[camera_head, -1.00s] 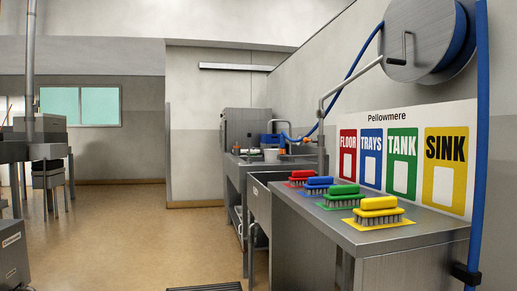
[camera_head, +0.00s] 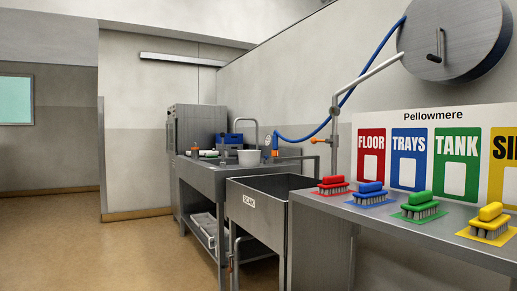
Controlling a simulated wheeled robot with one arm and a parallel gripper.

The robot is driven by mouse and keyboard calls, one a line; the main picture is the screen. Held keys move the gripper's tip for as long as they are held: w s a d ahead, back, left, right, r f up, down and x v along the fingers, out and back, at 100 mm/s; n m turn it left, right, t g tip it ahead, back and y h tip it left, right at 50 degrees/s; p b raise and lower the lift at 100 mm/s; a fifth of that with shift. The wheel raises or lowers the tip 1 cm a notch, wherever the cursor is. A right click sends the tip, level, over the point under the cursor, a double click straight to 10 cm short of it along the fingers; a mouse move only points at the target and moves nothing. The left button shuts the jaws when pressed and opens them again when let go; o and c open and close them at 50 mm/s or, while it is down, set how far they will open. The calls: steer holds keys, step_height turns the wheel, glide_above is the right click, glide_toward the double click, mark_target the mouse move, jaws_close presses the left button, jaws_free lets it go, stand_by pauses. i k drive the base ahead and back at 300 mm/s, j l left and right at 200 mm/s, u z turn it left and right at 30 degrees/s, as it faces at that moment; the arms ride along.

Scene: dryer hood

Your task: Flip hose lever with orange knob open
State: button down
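A further orange piece (camera_head: 195,150) is on the far counter. My gripper is not in view.
A deep steel sink (camera_head: 262,190) and a steel table (camera_head: 385,222) with several coloured brushes line the right wall. A hose reel (camera_head: 455,40) hangs above. The floor (camera_head: 150,250) at left is clear.

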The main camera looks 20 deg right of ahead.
mark_target(313, 140)
steer(key=i+j+z, duration=0.1)
steer(key=i, duration=0.45)
steer(key=i+j+z, duration=0.1)
steer(key=i, duration=0.45)
steer(key=i+j, duration=0.3)
steer(key=i, duration=0.2)
steer(key=l+z, duration=0.05)
